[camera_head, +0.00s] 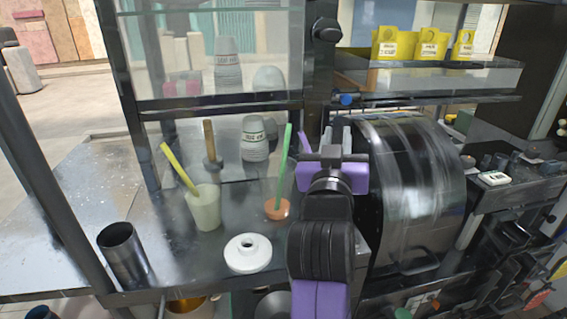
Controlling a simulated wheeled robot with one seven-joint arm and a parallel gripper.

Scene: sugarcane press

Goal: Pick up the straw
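A yellow straw (179,168) leans up to the left out of a pale, whitish cup (204,208) on the dark counter. A green straw (284,165) stands nearly upright in a small orange-brown cup (277,209). My gripper (336,138) is to the right of the green straw, apart from it, and points away from the camera. My purple and black arm hides most of it, so its opening is unclear. A thin purple piece (303,142) shows just left of it; I cannot tell whether it is a straw.
A white ring-shaped lid (248,252) and a dark metal cylinder (123,252) stand at the front. Stacked cups (255,140) are behind the glass. A large dark drum (405,190) is close on my arm's right. A dark post (322,70) rises behind.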

